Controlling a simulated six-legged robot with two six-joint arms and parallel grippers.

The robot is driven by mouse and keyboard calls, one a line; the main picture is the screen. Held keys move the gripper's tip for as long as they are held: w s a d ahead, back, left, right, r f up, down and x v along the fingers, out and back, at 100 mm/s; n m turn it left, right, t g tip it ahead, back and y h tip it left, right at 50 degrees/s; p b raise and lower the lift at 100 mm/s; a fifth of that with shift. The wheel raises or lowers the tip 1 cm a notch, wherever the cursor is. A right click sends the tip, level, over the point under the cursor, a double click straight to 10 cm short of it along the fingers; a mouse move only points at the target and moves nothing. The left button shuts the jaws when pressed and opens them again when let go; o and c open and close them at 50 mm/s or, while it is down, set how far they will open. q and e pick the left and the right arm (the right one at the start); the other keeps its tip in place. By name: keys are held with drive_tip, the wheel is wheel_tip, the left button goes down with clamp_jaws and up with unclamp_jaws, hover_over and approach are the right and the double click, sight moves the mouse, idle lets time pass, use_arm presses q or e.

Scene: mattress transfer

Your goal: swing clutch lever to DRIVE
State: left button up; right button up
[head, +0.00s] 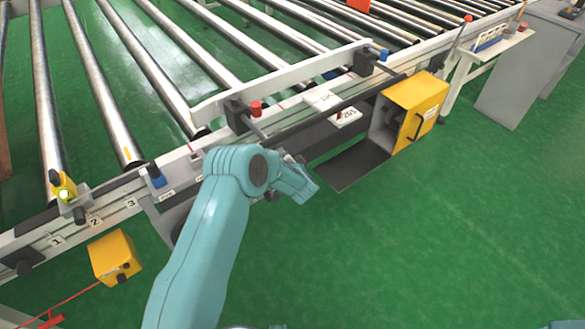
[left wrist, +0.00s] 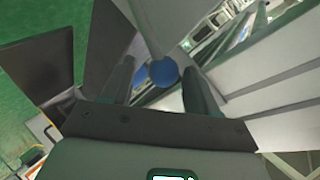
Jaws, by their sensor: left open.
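A round blue knob (left wrist: 163,72) on a pale rod shows in the left wrist view, most likely the clutch lever (left wrist: 148,28). My left gripper (left wrist: 160,69) is open, with one dark finger on each side of the knob. I cannot tell whether either finger touches it. In the head view my left gripper (head: 299,186) is at the conveyor's near side, left of the open dark panel; its fingertips are not clear. I cannot make out the lever or a DRIVE mark in the head view. My right gripper is not in view.
A yellow box (head: 425,95) with a black handle hangs on the conveyor rail, beside a dark flat panel (head: 345,165). A smaller yellow box (head: 113,258) is at lower left. Rollers (head: 120,75) fill the back. The green floor (head: 430,240) at right is clear.

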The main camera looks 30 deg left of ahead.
use_arm(q)
drive_tip(key=p+v, duration=0.1)
drive_tip(key=v, duration=1.3)
drive_tip(key=shift+s+d+p, duration=0.15)
drive_tip(key=shift+s+p, duration=0.1)
drive_tip(key=shift+p, duration=0.05)
drive_tip(key=shift+r, duration=0.2)
